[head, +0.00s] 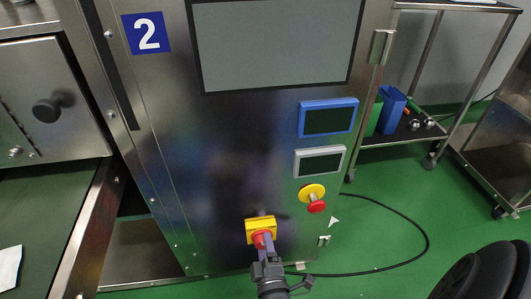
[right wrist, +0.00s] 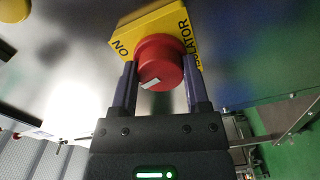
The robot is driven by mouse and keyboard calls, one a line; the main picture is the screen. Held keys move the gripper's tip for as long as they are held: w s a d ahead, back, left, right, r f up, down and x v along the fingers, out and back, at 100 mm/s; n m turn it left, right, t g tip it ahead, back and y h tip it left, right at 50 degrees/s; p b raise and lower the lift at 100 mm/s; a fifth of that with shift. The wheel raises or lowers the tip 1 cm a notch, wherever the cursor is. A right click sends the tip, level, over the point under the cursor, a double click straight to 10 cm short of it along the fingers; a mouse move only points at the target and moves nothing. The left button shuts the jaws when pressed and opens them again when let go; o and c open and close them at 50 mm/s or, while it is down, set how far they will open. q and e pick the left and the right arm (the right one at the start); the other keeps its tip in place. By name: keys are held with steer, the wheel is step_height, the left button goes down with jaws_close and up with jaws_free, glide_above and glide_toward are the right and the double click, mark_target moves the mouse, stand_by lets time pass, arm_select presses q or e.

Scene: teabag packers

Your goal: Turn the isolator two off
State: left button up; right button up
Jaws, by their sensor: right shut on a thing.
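The isolator is a yellow plate (head: 252,224) with a red knob (head: 258,240), low on the steel cabinet marked with a blue number 2 sign (head: 146,33). My right gripper (head: 265,243) is at the knob and partly hides it. In the right wrist view, the right gripper (right wrist: 160,78) has one finger on each side of the red knob (right wrist: 158,60) and is shut on it. The plate (right wrist: 140,24) shows "ON" at its left and part of "ISOLATOR" at its right. A white mark shows on the knob's face. My left gripper is not in view.
A red stop button on a yellow base (head: 312,193) sits up and right of the isolator, below a white-framed display (head: 319,161) and a blue-framed display (head: 328,118). A black cable (head: 425,240) loops over the green floor. A steel trolley (head: 400,137) stands at the right.

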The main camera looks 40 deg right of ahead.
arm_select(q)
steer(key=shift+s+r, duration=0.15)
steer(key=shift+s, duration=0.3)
arm_select(e)
steer(key=shift+n, duration=3.1)
steer(key=o, duration=1.3)
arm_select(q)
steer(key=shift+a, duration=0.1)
arm_select(e)
steer(key=shift+s, duration=0.1)
